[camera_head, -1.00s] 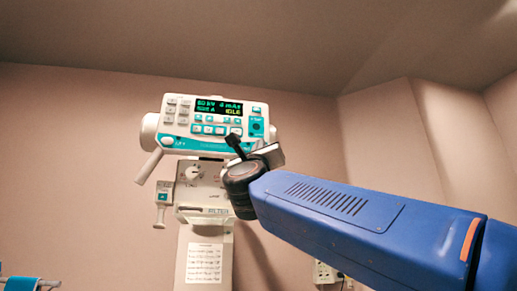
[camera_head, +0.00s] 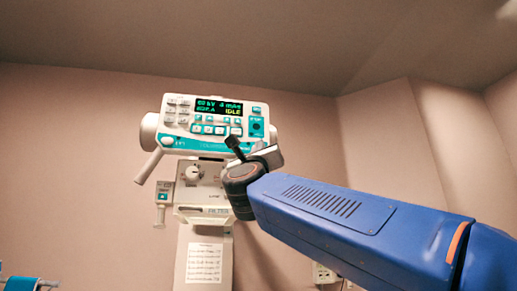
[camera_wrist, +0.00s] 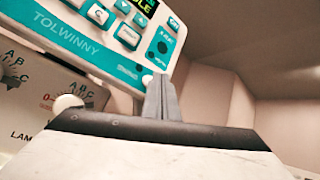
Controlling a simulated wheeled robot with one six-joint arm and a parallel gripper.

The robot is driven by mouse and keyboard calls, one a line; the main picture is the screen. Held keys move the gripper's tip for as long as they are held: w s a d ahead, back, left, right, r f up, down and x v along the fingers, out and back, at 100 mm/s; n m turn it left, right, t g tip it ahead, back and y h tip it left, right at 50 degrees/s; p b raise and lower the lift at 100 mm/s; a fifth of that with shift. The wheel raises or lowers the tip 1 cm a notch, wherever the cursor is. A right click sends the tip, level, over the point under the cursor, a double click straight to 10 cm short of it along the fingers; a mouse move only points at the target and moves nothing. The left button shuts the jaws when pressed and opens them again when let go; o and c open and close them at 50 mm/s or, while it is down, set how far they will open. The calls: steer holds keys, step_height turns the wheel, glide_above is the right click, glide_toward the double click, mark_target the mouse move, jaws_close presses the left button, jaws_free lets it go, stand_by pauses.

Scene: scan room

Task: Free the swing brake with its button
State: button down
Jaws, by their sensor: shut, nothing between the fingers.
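The white and teal control console (camera_head: 184,141) of the scan unit faces me in the head view. Its lit display (camera_head: 219,107) reads IDLE. A dark round button (camera_head: 256,127) sits on a teal patch at the console's right end, and it also shows in the wrist view (camera_wrist: 162,46). Its label is too blurred to read, so I cannot tell whether it frees the swing brake. My gripper (camera_head: 234,145) is shut and empty, in front of the console's lower right part. In the wrist view the closed fingertips (camera_wrist: 161,92) point up, below that button; contact is unclear.
A lower panel with a white knob (camera_head: 193,173) and dials is under the console. A pale handle (camera_head: 149,167) slants out at the left. A small teal-labelled holder (camera_head: 162,192) hangs below it. Open wall lies to the right.

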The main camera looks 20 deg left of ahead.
steer(key=shift+w+a, duration=0.1)
steer(key=shift+w, duration=0.05)
stand_by(0.7)
steer(key=shift+s+d, duration=0.45)
steer(key=shift+s, duration=0.25)
steer(key=shift+s+d, duration=0.45)
steer(key=shift+s, duration=0.25)
steer(key=shift+s+d, duration=0.4)
steer(key=shift+s, duration=0.3)
steer(key=shift+s+d, duration=0.45)
steer(key=shift+s, duration=0.25)
